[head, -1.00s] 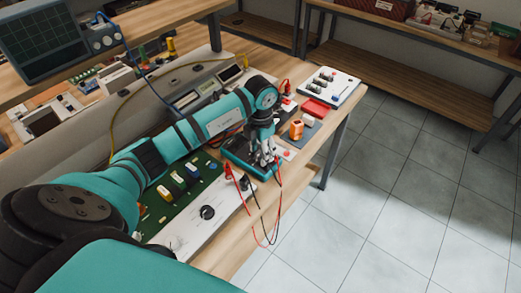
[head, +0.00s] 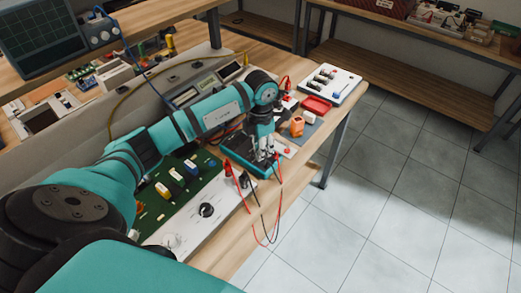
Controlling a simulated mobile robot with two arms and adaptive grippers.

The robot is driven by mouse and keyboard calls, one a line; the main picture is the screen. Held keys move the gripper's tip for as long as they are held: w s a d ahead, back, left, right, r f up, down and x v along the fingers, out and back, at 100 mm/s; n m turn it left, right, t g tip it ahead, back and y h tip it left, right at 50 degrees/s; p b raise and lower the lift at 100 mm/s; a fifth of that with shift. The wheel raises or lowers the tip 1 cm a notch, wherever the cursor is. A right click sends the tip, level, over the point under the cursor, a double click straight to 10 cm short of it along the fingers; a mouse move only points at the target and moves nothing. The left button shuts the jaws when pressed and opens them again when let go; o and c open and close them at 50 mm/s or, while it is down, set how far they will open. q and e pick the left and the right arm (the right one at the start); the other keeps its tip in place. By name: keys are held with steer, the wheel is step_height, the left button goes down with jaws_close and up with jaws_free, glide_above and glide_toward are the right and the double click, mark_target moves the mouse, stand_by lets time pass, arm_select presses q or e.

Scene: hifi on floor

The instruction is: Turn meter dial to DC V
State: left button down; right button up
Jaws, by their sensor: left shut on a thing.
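The meter (head: 238,154) is a dark box with a teal rim, lying on the workbench near its front edge. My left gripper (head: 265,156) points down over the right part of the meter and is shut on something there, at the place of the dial. The fingers cover the dial, so its pointer and the DC V mark cannot be read. Red and black probe leads (head: 277,195) hang from near the meter over the bench edge. My right gripper is not in view.
A green circuit board (head: 181,185) and a white panel with a black knob (head: 206,210) lie left of the meter. To the right are an orange block (head: 297,126), a red tray (head: 317,104) and a white board (head: 331,83). The floor at right is clear.

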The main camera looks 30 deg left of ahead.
arm_select(q)
steer(key=m+b, duration=0.4)
steer(key=m, duration=0.1)
steer(key=shift+m+b, duration=0.35)
steer(key=shift+m, duration=0.55)
steer(key=shift+r, duration=0.1)
steer(key=c, duration=1.1)
jaws_free()
step_height(320, 180, up, 12)
